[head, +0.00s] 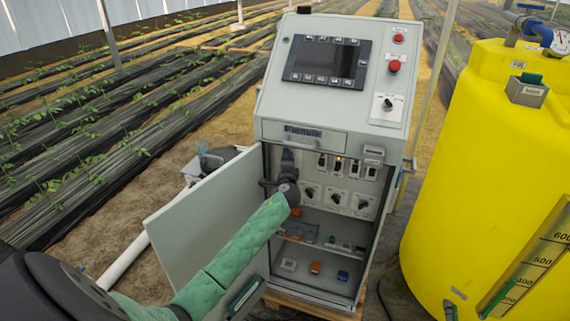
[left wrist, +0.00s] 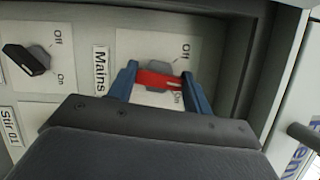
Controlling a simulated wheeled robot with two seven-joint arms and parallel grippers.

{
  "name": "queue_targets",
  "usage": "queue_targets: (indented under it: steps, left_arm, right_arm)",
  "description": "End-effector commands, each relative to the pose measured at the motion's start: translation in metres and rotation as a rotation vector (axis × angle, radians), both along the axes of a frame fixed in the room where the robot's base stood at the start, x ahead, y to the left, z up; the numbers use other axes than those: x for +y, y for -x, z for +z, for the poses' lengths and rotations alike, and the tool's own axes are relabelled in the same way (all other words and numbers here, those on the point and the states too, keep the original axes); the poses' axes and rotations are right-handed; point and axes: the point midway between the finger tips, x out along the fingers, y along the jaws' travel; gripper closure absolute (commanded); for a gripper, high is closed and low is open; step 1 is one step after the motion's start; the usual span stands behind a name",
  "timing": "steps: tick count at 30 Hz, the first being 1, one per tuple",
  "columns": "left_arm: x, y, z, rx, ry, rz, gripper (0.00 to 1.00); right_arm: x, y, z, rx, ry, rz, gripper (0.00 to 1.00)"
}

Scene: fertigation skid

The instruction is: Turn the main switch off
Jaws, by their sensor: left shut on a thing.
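The main switch (left wrist: 158,80) has a red handle on a grey base, beside a "Mains" label, in the left wrist view. Its marked end lies close to the printed "On", with "Off" further up. My left gripper (left wrist: 159,82) has its blue fingers at either end of the handle and is shut on it. In the head view my left gripper (head: 287,166) reaches into the open cabinet (head: 348,118) at its upper left and hides the main switch. My right gripper is in neither view.
The open cabinet door (head: 205,215) stands out to the left, next to my arm. More switches (head: 337,198) fill the panel. A yellow tank (head: 480,150) stands at right.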

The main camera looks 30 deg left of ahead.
Motion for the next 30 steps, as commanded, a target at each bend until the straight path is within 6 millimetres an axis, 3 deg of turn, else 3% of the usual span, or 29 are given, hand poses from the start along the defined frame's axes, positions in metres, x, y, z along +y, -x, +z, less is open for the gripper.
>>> queue_targets:
  steps: [10,30]
  left_arm:
    - [0.0,0.001,0.0,-0.075,0.326,0.002,0.73]
    - [0.0,0.001,0.001,-0.195,0.824,0.003,0.73]
  right_arm:
    - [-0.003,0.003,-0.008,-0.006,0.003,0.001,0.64]
    - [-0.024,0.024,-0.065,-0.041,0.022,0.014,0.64]
